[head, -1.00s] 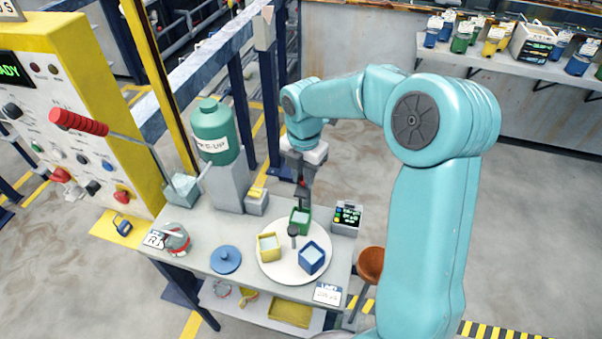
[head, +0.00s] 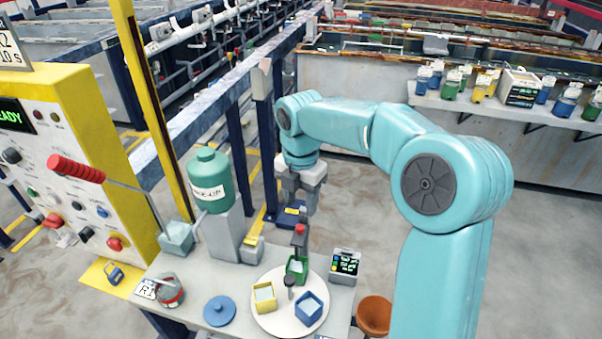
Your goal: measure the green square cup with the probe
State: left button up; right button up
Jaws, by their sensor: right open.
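The green square cup (head: 297,272) stands on the back of the round white turntable (head: 268,321), on the bench. The probe (head: 300,238), dark with a red band, stands upright with its lower end in or at the green cup; the exact contact is too small to tell. My right gripper (head: 301,208) is open and empty just above the probe's top, apart from it as far as I can tell. The meter (head: 345,263) with a lit display sits to the right of the turntable. My left gripper is not in view.
A yellow square cup (head: 264,297) and a blue square cup (head: 309,308) share the turntable, with a dark knob (head: 290,283) between them. A blue lid (head: 219,312) lies to the left. A green bottle (head: 211,180) stands behind; a brown stool (head: 374,314) is at right.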

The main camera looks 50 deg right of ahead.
notch_tip(320, 180, up, 9)
jog(key=shift+r, duration=0.15)
dwell(0.7)
